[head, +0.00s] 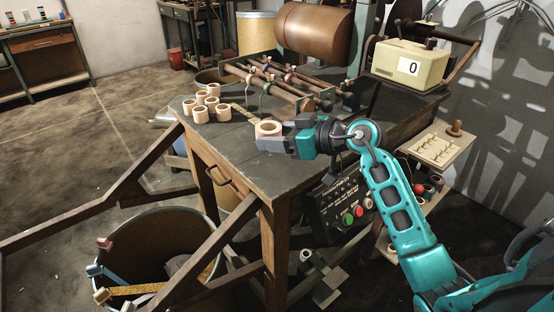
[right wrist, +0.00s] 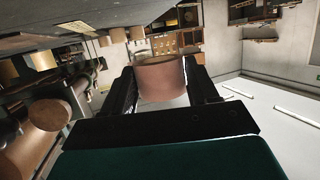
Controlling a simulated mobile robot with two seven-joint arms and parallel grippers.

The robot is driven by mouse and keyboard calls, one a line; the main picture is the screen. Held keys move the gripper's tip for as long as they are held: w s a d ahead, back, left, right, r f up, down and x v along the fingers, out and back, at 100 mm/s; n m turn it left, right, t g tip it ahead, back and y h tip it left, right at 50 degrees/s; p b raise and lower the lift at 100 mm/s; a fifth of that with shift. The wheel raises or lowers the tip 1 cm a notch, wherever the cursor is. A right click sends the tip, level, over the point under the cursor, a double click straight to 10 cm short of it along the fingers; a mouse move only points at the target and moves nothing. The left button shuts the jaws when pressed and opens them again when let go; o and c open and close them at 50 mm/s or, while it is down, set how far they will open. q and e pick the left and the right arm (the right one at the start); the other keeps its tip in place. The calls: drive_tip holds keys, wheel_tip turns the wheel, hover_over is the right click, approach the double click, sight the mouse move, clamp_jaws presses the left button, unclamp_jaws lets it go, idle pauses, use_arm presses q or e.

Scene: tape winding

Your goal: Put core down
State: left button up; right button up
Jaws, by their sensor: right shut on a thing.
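A light tan ring-shaped core (head: 268,128) is at the tip of my right gripper (head: 270,142), over the grey-topped workbench (head: 240,160). The right gripper is shut on it. The core (right wrist: 161,78) also shows in the right wrist view, between the two dark fingers (right wrist: 163,92). I cannot tell whether the core touches the bench top. Several similar cores (head: 207,103) stand in a group on the bench's left part. My left gripper is not in view.
A rack with rods (head: 275,82) and a large brown roll (head: 312,34) are at the back of the bench. A beige counter box showing 0 (head: 409,64) is at the back right. The bench top in front of the core group is clear. A round bin (head: 150,245) stands below left.

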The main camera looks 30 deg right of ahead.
sight(277, 168)
wheel_tip(277, 168, down, 5)
drive_tip(key=shift+r+b, duration=0.1)
drive_tip(key=shift+b, duration=0.85)
drive_tip(key=shift+f, duration=0.35)
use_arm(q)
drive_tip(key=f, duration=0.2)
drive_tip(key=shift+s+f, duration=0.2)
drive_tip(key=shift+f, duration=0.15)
use_arm(e)
drive_tip(key=shift+r, duration=0.1)
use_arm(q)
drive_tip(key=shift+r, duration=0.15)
use_arm(e)
drive_tip(key=shift+f+p, duration=0.45)
drive_tip(key=shift+f, duration=0.15)
drive_tip(key=o, duration=1)
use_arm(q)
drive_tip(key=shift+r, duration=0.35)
use_arm(e)
drive_tip(key=shift+o, duration=0.2)
